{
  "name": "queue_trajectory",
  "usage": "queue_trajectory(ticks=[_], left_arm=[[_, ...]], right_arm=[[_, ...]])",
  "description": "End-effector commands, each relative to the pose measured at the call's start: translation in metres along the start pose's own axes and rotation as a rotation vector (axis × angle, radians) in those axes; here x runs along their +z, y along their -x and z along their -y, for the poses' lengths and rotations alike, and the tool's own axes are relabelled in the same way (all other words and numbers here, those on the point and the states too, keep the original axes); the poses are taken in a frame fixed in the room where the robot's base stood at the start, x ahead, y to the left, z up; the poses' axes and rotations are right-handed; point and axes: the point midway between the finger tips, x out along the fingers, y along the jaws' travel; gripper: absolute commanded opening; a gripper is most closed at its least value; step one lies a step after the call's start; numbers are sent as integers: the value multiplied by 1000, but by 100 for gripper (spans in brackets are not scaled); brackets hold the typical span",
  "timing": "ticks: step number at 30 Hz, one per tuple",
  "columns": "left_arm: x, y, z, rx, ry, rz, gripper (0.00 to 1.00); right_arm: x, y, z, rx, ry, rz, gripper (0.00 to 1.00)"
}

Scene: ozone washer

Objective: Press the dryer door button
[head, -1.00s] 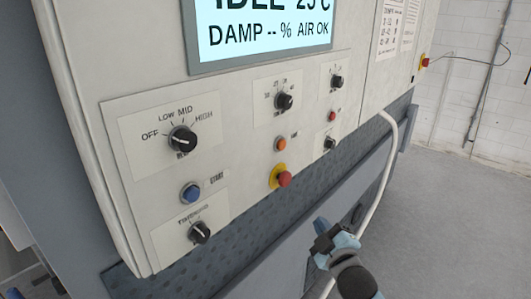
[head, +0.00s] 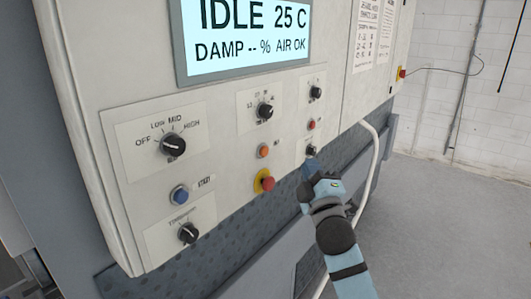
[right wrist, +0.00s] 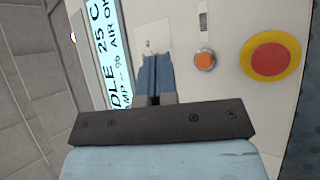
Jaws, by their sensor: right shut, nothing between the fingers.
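The grey-white control panel (head: 225,160) carries several buttons and knobs. No label that I can read names the door button. A blue button (head: 180,195), an orange button (head: 263,151), a small red button (head: 311,125) and a red mushroom button on a yellow ring (head: 267,183) show in the head view. My right gripper (head: 312,166) is shut and empty, just below the lower right black knob (head: 311,150). In the right wrist view its blue fingers (right wrist: 156,72) point at a white plate (right wrist: 151,37), beside the orange button (right wrist: 205,59). Whether they touch is unclear. My left gripper is not visible.
The display (head: 248,35) reads IDLE 25 C, DAMP -- %, AIR OK. More black knobs (head: 172,144) sit on the panel. A white hose (head: 370,175) hangs right of my right arm. Open grey floor (head: 445,215) lies to the right.

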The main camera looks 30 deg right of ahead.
Motion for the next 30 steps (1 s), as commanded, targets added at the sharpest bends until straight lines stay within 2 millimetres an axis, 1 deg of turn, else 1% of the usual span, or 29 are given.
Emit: queue_trajectory(ticks=[5, 12, 18, 24, 30], left_arm=[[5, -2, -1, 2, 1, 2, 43], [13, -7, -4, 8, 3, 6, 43], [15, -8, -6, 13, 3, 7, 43], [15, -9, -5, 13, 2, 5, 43], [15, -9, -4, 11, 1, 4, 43]], right_arm=[[-8, -12, 10, 0, -3, 0, 0], [-26, -36, 28, 0, -4, 0, 0], [-37, -52, 38, 0, -1, 0, 0], [-43, -58, 43, -1, -2, 0, 0], [-44, -59, 43, -1, -1, 0, 0]])
